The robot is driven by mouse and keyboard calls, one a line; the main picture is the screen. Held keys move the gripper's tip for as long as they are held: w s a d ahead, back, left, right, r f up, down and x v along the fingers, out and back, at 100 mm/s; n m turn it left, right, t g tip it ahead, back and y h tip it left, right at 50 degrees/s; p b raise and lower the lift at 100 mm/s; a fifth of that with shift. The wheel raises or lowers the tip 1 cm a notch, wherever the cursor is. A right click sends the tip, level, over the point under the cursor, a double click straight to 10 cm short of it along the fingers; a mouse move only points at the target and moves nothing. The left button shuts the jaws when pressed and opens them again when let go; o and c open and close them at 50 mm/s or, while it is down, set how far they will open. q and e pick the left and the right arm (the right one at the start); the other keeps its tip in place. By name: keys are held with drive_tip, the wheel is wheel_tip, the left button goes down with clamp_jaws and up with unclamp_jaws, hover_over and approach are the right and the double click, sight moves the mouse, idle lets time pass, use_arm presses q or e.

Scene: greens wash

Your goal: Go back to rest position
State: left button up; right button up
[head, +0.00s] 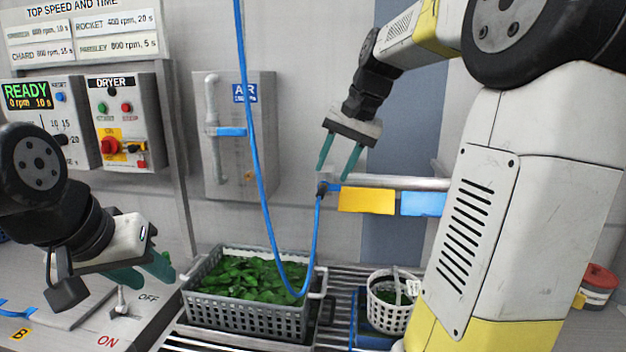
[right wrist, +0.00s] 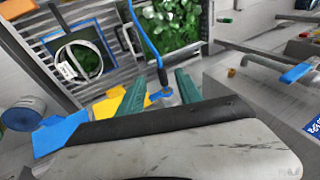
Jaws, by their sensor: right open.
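My right gripper (head: 340,160) is raised in front of the wall, its two green fingers apart and empty. The same fingers show in the right wrist view (right wrist: 160,98), pointing down over the work area. Close beside its fingertips in the head view, a blue hose ends in a dark nozzle (head: 323,188). I cannot tell whether they touch. My left gripper (head: 152,270) is at the left, above the switch panel, with green fingers. Its finger gap is not clear from this angle.
A grey crate of green leaves (head: 247,316) stands on a slatted rack. A white round basket (head: 390,312) is to its right. The blue hose (head: 262,200) hangs across the middle. A rail with yellow (head: 367,200) and blue tags is behind. The dryer panel (head: 122,120) is on the wall.

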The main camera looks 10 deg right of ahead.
drive_tip(key=s+a+f+n+t, duration=0.1)
drive_tip(key=s+a+f+n, duration=0.1)
drive_tip(key=s, duration=0.7)
drive_tip(key=s+a+f+n+t, duration=0.1)
drive_tip(key=s+a+f+n, duration=0.2)
drive_tip(key=s+f, duration=0.3)
drive_tip(key=s+a, duration=0.1)
drive_tip(key=s, duration=0.3)
drive_tip(key=shift+f+n+t+h, duration=0.3)
drive_tip(key=shift+f+h, duration=0.05)
drive_tip(key=shift+h, duration=0.05)
drive_tip(key=shift+d, duration=0.1)
